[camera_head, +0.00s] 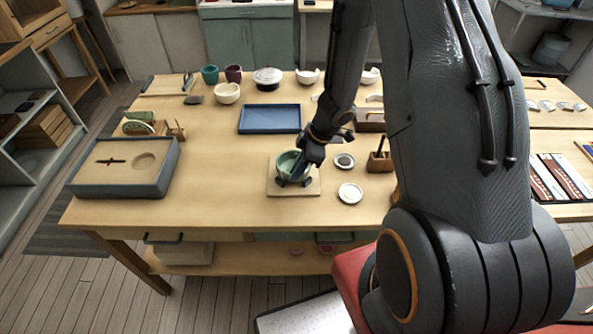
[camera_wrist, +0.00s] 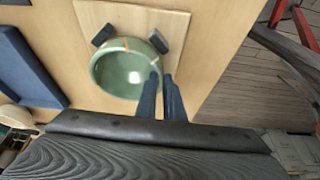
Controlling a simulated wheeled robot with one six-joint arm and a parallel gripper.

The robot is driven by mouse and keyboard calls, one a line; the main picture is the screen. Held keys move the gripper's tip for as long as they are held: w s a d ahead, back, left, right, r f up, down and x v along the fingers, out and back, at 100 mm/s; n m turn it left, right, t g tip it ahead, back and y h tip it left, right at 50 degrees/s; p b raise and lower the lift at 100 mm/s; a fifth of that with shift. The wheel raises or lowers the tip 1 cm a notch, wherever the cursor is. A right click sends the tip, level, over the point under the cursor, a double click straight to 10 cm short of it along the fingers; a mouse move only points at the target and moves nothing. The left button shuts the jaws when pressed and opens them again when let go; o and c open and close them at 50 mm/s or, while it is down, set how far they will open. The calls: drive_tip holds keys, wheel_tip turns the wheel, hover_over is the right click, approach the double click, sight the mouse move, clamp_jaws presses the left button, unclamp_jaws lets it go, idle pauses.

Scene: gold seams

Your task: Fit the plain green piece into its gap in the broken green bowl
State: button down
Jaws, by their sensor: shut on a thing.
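The broken green bowl (camera_head: 287,159) sits upright on a light wooden board (camera_head: 281,191) on the table, between small dark supports. In the wrist view the bowl (camera_wrist: 118,72) shows from above, with gold seams near its rim. My gripper (camera_head: 305,172) is at the bowl's right, near side. In the wrist view my gripper (camera_wrist: 163,82) has its fingers close together at the bowl's lower right rim. It is shut on the plain green piece, which is mostly hidden by the fingers and hard to tell from the bowl wall. I cannot tell whether it sits in the gap.
A blue tray (camera_head: 269,119) lies behind the board. A grey-blue box with sand-coloured filling (camera_head: 125,168) stands at the left. A white dish (camera_head: 350,193), a small dark-centred dish (camera_head: 345,161) and a wooden holder (camera_head: 380,161) stand to the right. The table between box and board is clear.

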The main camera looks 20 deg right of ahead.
idle(0.4)
drive_tip(key=c, duration=1.3)
unclamp_jaws()
drive_tip(key=shift+r, duration=2.95)
